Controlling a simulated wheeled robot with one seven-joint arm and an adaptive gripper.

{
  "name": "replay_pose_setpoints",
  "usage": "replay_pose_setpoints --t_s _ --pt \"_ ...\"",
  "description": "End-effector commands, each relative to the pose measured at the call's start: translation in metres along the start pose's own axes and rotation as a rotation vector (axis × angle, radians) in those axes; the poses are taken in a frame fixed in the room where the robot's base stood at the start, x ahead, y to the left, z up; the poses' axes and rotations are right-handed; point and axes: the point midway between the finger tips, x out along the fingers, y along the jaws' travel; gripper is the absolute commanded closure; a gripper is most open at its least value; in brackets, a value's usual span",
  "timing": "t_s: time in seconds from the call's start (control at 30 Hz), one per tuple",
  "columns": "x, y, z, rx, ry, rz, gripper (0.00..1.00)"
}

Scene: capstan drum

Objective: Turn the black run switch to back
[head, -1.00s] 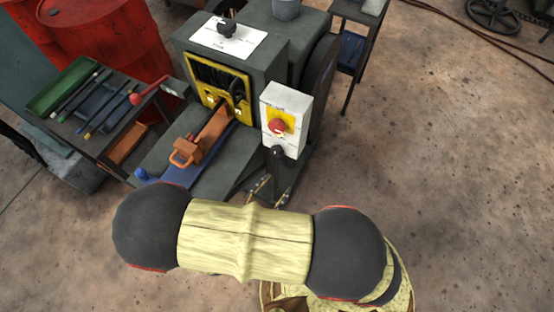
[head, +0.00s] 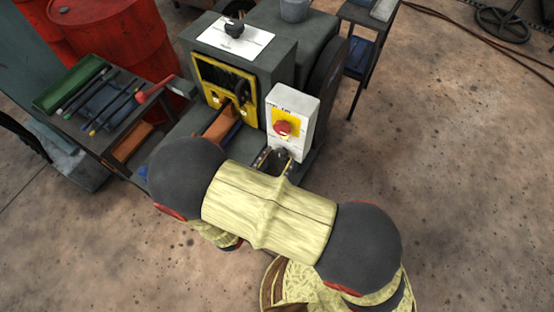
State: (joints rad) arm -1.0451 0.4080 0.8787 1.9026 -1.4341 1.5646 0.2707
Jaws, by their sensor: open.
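The black run switch (head: 235,29) stands on a white label plate (head: 228,46) on top of the grey machine housing. The lettering and the position its pointer shows are too small to tell. My gripper (head: 274,161) is mostly hidden behind my arm; only its finger ends show, just below the white control box. It is open, beside a black ball knob (head: 281,155); I cannot tell whether they touch. My gripper is well below and to the right of the switch.
The white box (head: 293,108) carries a red knob (head: 283,129) on yellow. A yellow-framed opening (head: 225,104) faces front, with an orange piece (head: 221,122) below it. A side table with a green tray (head: 72,84) and red drums (head: 115,35) stand left.

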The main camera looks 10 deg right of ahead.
Motion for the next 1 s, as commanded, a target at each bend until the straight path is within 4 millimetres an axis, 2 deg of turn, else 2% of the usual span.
replay_pose_setpoints --t_s 0.33,1.0 --pt "0.0028 0.0002 0.0002 0.001 0.000 0.000 0.51" --pt "0.0026 0.0002 0.0002 0.001 0.000 0.000 0.89"
